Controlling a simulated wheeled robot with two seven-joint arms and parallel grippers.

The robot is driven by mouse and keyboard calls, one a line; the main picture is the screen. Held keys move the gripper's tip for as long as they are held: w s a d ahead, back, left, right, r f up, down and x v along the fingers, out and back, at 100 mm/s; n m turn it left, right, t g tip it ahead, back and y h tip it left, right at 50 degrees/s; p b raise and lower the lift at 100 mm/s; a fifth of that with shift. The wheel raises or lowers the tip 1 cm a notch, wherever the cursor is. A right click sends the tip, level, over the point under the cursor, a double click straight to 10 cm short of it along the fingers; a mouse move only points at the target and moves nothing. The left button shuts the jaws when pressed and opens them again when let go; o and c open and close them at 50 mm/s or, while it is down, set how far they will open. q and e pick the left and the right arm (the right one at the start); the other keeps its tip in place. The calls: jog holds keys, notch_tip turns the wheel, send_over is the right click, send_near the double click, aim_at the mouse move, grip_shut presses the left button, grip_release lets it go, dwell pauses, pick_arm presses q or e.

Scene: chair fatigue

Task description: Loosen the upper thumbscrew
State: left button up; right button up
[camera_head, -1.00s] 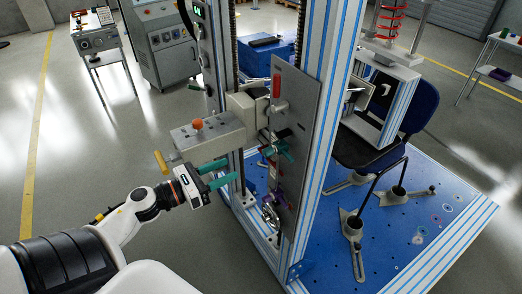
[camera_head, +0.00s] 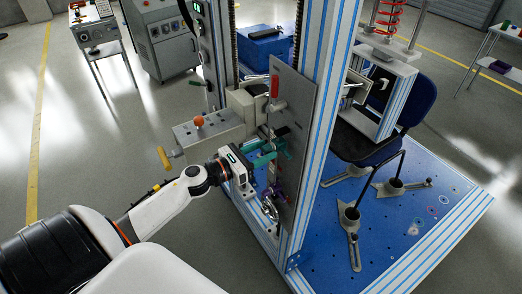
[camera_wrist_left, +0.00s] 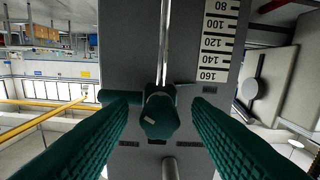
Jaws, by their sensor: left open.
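The upper thumbscrew, a teal knob with a crossbar, sits on the grey upright plate of the test frame in the head view (camera_head: 283,148). My left gripper (camera_head: 266,160) has teal fingers pointing at the plate. It is open, with one finger on each side of the knob and gaps showing between. The head view does not show the fingertips clearly against the teal screw. My right gripper is not in view.
A purple part (camera_head: 276,191) is lower on the same plate, and a red handle (camera_head: 275,87) is above. A grey box with an orange knob (camera_head: 199,121) stands just left of the plate. The blue-striped frame post (camera_head: 322,110) rises close on the right.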

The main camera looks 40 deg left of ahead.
pick_arm(q)
grip_shut()
